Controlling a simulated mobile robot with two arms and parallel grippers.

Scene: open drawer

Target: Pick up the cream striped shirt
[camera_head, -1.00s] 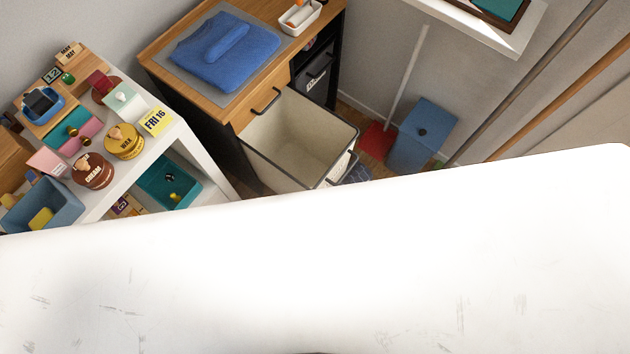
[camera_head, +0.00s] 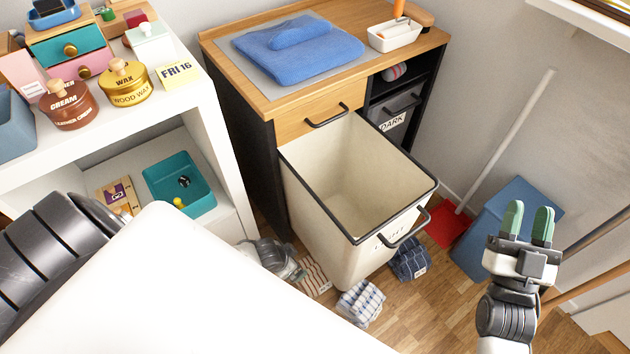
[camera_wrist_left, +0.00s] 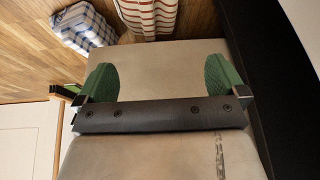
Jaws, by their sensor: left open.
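The cream striped shirt (camera_head: 313,276), cream with rust-red stripes, lies on the wooden floor in front of the drawer unit, left of the pulled-out bin. It also shows at the top of the left wrist view (camera_wrist_left: 148,20). My left gripper (camera_head: 285,266) is low, just left of the shirt, mostly hidden in the head view. In the left wrist view its green fingers (camera_wrist_left: 162,82) are wide apart, with nothing between them, and the shirt lies beyond them. My right gripper (camera_head: 528,220) is raised at the right, its two green fingers apart and empty.
The open cream bin drawer (camera_head: 340,165) juts out beside the shirt. A blue-white checked cloth (camera_head: 360,302) and a navy checked cloth (camera_head: 409,260) lie nearby. A white shelf (camera_head: 215,140) stands at left, a blue bin (camera_head: 490,232) and red dustpan (camera_head: 447,226) at right.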

